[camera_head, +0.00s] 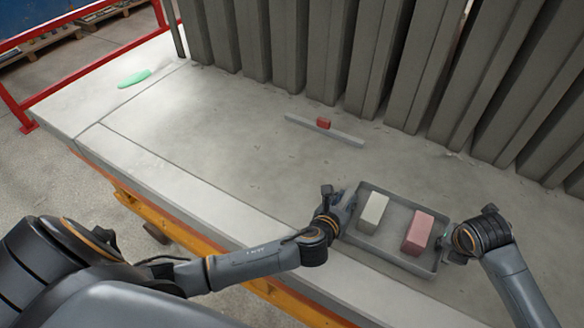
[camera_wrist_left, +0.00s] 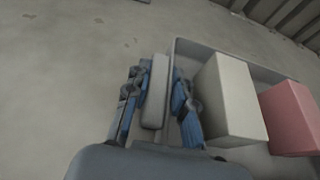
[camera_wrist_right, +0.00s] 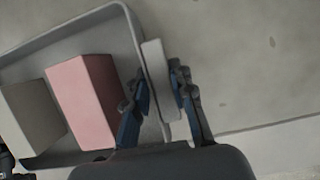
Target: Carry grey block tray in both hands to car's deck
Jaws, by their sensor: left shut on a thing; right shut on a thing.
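The grey block tray (camera_head: 389,247) is near the front edge of the concrete deck in the head view, with a white block (camera_head: 373,212) and a pink block (camera_head: 417,232) in it. My left gripper (camera_head: 343,207) is at the tray's left end. In the left wrist view its fingers (camera_wrist_left: 155,98) are shut on the tray's grey handle. My right gripper (camera_head: 448,243) is at the right end. In the right wrist view its fingers (camera_wrist_right: 160,95) are shut on the other handle. I cannot tell whether the tray touches the deck.
A grey bar (camera_head: 340,135) with a small red block (camera_head: 323,122) lies behind the tray on the deck (camera_head: 220,140). A green item (camera_head: 134,78) lies at the far left. Tall grey panels (camera_head: 310,50) stand along the back. A red rail (camera_head: 60,80) is at left.

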